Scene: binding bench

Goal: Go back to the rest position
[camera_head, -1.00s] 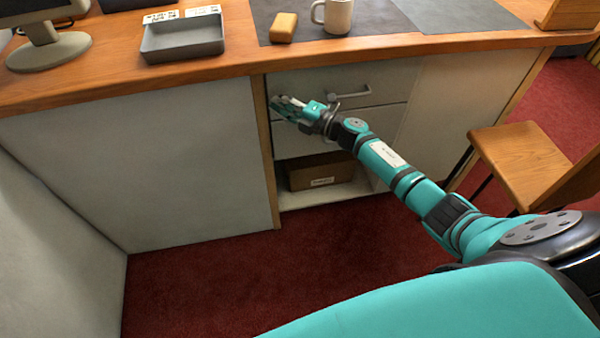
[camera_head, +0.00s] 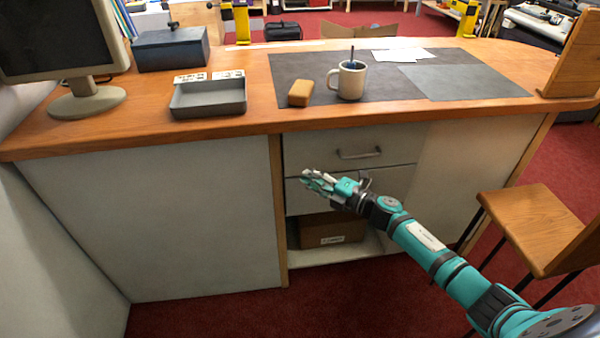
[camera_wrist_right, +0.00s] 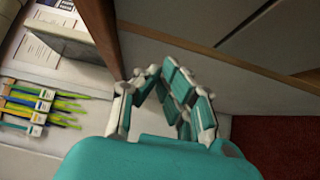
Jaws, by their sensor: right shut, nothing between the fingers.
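My right gripper (camera_head: 312,178) is shut and empty in front of the desk's drawers, below the tabletop edge. Its arm comes in from the lower right. In the right wrist view the jointed fingers (camera_wrist_right: 163,78) point up the picture, with nothing between them. The upper drawer (camera_head: 320,150) looks shut and has a metal handle. My gripper and forearm hide part of the lower drawer (camera_head: 398,180). My left gripper is in neither view.
The wooden desk (camera_head: 235,126) carries a monitor (camera_head: 60,45), grey tray (camera_head: 208,112), tan block (camera_head: 300,93) and mug (camera_head: 350,82). A brown box (camera_head: 330,232) sits in the lower opening. A wooden chair (camera_head: 535,222) stands at right. Red carpet is free in front.

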